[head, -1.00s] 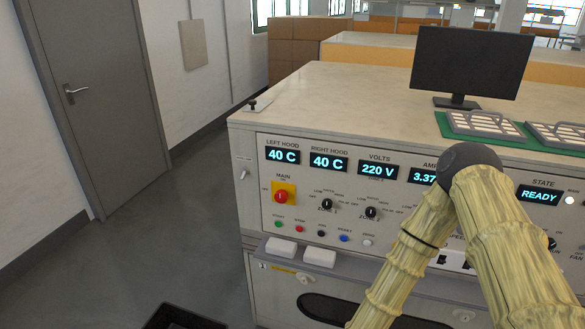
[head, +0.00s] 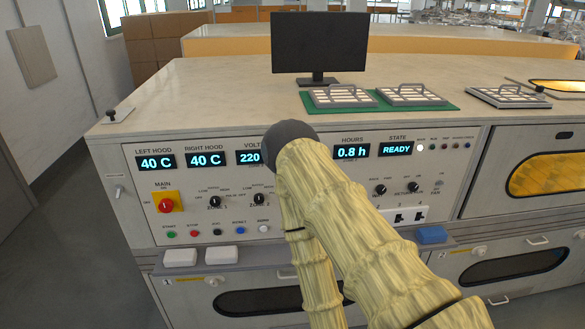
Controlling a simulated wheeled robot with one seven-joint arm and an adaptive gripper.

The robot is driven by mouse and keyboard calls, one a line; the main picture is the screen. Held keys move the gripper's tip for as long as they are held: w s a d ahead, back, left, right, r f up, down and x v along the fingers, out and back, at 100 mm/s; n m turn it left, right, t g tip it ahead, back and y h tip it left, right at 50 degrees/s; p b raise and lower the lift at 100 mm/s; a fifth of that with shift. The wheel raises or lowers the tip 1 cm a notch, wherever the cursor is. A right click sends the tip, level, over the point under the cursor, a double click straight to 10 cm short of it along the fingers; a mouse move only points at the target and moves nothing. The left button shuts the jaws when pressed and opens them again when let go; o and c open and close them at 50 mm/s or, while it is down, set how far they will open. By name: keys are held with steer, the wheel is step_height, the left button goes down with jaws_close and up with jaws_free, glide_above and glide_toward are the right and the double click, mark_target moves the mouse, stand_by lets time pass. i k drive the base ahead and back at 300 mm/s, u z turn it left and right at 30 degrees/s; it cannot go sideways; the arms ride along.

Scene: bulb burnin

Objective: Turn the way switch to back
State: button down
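The control panel (head: 140,185) on the front of the bench carries several knobs. I cannot read a label that names the way switch. Two black knobs, one on the left (head: 380,189) and one on the right (head: 413,186), sit below the READY display, right of my arm. Two more black knobs, one on the left (head: 215,202) and one on the right (head: 259,199), sit left of my arm. My sleeved arm bends in front of the panel and hides its middle. My gripper is not in view.
A red main switch on a yellow plate (head: 165,205) is at the panel's left. White blocks (head: 181,257) and a blue block (head: 431,235) lie on the ledge. A monitor (head: 319,42) and trays on a green mat (head: 441,103) stand on top. Floor is clear at left.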

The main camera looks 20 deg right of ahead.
mark_target(381, 189)
steer(key=z, duration=0.45)
steer(key=k, duration=0.8)
steer(key=z, duration=0.75)
steer(key=i, duration=0.5)
